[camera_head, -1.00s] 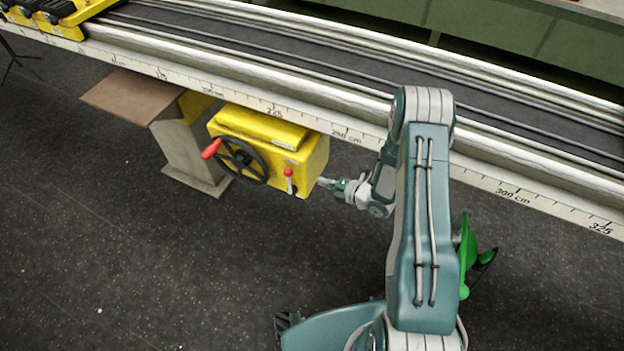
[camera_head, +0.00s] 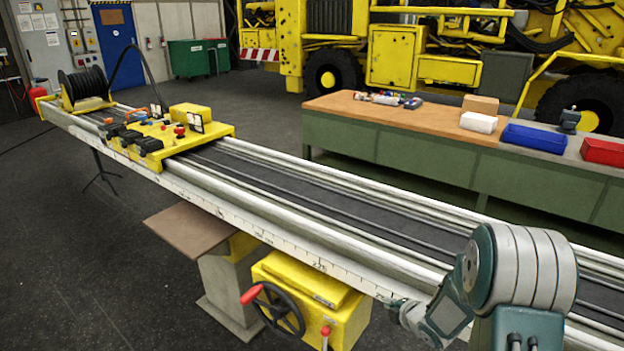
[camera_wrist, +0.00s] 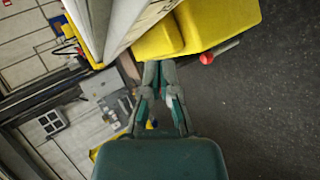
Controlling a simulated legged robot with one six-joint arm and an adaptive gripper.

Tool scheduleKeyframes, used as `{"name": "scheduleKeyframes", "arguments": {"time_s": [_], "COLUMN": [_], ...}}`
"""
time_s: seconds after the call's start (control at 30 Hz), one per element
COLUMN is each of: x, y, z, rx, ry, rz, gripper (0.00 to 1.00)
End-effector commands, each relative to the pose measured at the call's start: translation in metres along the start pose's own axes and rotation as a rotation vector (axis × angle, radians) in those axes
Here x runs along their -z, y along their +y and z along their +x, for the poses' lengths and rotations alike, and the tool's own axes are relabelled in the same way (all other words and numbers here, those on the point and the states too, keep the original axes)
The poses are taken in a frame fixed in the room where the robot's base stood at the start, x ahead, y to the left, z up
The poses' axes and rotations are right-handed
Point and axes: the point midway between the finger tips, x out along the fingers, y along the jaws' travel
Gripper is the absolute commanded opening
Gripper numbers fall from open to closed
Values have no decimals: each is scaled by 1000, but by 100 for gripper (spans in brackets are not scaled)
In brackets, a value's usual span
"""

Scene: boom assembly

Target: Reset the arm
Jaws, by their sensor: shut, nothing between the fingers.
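My arm stands at the lower right of the head view, and its wrist hangs beside the front of the long rail. My gripper (camera_wrist: 160,68) points away from the wrist camera, with its fingertips together and nothing between them. In the head view only part of the gripper (camera_head: 397,304) shows, close to the rail's front edge. The yellow box (camera_head: 325,295) with a black handwheel (camera_head: 279,309) and red-tipped levers is below and left of it. The wrist view shows the yellow box (camera_wrist: 215,22) and a red lever knob (camera_wrist: 206,58) just beyond the fingertips.
The rail (camera_head: 330,205) runs diagonally across the head view, carrying a yellow carriage (camera_head: 208,131) and a cable reel (camera_head: 83,86). A workbench (camera_head: 400,150) with a blue box (camera_head: 534,137) and red box (camera_head: 604,152) stands behind. Open floor (camera_head: 70,260) lies at left.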

Motion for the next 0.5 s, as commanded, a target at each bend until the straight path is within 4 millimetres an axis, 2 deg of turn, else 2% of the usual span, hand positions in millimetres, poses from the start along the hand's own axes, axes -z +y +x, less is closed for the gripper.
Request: {"name": "scheduleKeyframes", "arguments": {"time_s": [0.03,0.2,0.4,0.5], "x": [-2,-6,2,10], "y": [18,56,89,99], "z": [-12,-54,-113,-144], "rx": [7,42,54,53], "ry": [-43,-191,-342,-405], "rz": [37,219,469,606], "gripper": [0,0,0,0]}}
